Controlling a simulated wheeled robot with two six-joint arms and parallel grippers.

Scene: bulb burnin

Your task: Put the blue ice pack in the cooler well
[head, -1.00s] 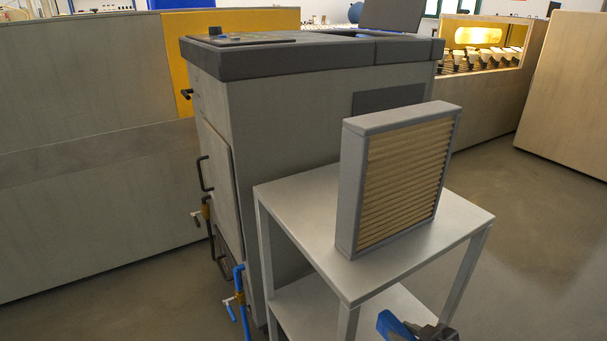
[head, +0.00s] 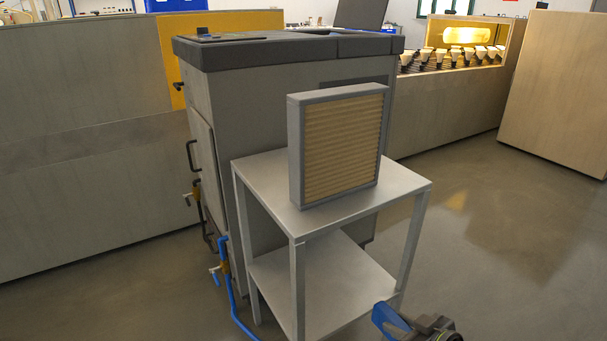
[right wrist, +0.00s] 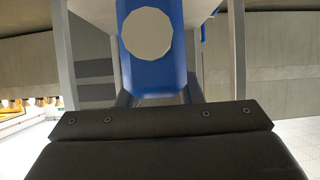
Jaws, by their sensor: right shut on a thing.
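The blue ice pack (head: 388,318) shows at the bottom edge of the head view, in front of my right gripper (head: 412,328). In the right wrist view the ice pack (right wrist: 166,77) is a blue block with a pale round patch, between the two dark fingers. My right gripper is shut on it. A large grey cabinet (head: 270,110) with a dark top and a raised lid (head: 361,14) stands behind the stand. A dark recess (head: 318,32) shows in its top; I cannot tell whether it is the cooler well. My left gripper is out of view.
A grey two-shelf stand (head: 405,183) is in front of the cabinet, with a framed pleated filter (head: 342,145) upright on it. Blue pipework (head: 229,290) runs low at the cabinet's left. The floor (head: 500,260) at right is clear.

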